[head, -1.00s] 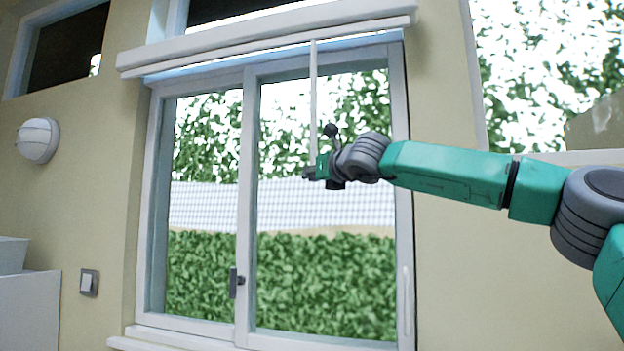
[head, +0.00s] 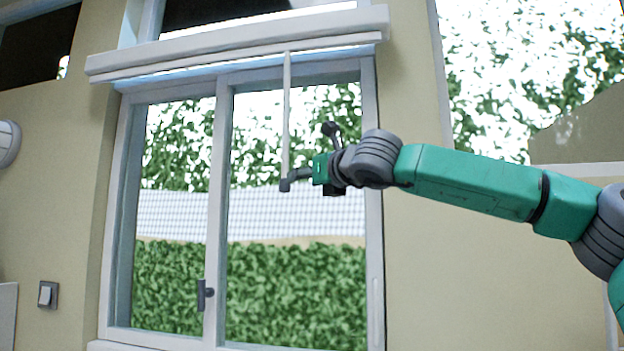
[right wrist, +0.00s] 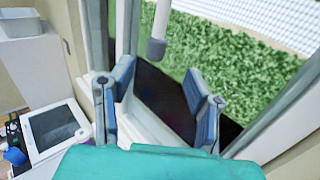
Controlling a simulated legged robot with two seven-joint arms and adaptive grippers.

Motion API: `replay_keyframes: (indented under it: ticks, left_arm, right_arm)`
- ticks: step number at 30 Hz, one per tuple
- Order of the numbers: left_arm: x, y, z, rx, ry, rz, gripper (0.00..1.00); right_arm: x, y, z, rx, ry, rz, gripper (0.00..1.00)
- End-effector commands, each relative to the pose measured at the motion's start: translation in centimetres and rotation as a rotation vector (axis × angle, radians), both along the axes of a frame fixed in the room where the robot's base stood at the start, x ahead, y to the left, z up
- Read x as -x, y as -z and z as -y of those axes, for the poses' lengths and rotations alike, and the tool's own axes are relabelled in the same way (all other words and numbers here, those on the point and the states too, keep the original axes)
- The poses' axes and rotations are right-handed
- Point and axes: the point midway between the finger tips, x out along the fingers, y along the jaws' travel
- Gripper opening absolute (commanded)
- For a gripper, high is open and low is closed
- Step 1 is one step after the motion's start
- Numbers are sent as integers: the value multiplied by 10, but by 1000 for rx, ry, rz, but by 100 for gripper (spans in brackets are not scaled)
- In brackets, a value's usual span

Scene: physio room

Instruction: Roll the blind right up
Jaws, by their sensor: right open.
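The white blind (head: 235,62) is a narrow band under its headrail (head: 240,38), gathered at the top of the window; the glass below is uncovered. A thin pale wand (head: 287,110) hangs from it in front of the right pane. My right gripper (head: 288,183) is at the wand's lower end in the head view. In the right wrist view, the open right gripper (right wrist: 157,88) has its two blue-grey fingers spread. The wand's grey end (right wrist: 156,47) shows above the gap between them, apart from both. My left gripper is out of view.
The sliding window (head: 215,200) has a dark handle (head: 204,294) on its middle frame. A wall switch (head: 48,294) is at left. The right wrist view shows a grey bin (right wrist: 18,22) and a white device with a dark screen (right wrist: 55,130) at left.

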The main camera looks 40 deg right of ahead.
Motion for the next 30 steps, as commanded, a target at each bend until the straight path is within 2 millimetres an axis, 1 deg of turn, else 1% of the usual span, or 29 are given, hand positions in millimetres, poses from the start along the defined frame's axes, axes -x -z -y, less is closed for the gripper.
replay_keyframes:
  ticks: [1,3,8,30]
  left_arm:
    - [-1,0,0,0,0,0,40]
    - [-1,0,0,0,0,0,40]
    - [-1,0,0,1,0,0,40]
    - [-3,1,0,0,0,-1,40]
  right_arm:
    - [9,0,0,-2,-1,1,44]
    - [17,0,-1,-2,0,0,44]
    - [27,1,-2,0,0,-1,44]
    - [30,0,-2,0,1,0,44]
